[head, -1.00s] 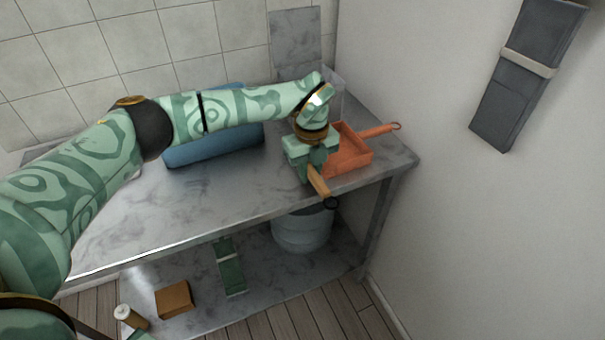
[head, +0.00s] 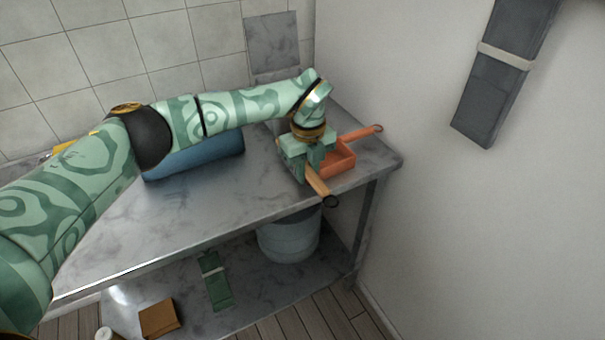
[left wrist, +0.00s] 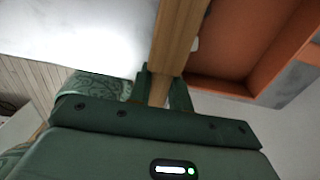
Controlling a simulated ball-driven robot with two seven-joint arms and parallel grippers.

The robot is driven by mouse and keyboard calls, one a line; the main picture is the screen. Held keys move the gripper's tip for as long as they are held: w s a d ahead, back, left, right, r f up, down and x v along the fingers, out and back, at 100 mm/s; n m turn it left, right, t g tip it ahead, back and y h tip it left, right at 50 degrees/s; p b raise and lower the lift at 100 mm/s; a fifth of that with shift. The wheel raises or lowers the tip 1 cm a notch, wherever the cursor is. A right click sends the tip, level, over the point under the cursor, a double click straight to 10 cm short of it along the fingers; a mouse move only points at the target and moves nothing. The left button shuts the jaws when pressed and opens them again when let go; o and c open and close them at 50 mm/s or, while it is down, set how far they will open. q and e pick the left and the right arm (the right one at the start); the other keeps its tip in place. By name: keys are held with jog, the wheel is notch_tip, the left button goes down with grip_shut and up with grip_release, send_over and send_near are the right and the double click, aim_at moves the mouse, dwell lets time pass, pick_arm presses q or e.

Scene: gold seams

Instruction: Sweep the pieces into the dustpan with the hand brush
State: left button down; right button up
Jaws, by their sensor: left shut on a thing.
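My left gripper (head: 312,168) is shut on the wooden handle of the hand brush (head: 321,187), above the table near its front right edge. The handle slants toward the front, with a dark ring at its end. The brush's bristles are hidden. The handle also runs up between the fingers in the left wrist view (left wrist: 178,40). The orange dustpan (head: 341,160) lies on the table just right of the gripper, partly covered by it, its handle pointing right. A small pale spot (left wrist: 195,45) beside the handle in the left wrist view may be a piece; I cannot tell. My right gripper is out of view.
A blue box-like thing (head: 200,157) stands on the table (head: 215,205) behind my left arm. A pale bucket (head: 290,238), a green item (head: 215,285) and a brown box (head: 159,318) are on the lower shelf. A wall bounds the right side. The table's front middle looks clear.

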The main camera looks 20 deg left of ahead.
pick_arm(q)
jog(key=shift+w+d, duration=0.35)
jog(key=shift+w, duration=0.05)
jog(key=shift+r, duration=0.1)
jog(key=shift+w+d, duration=0.3)
jog(key=shift+r, duration=0.15)
jog(key=shift+r+p, duration=1.5)
jog(key=shift+r, duration=1.15)
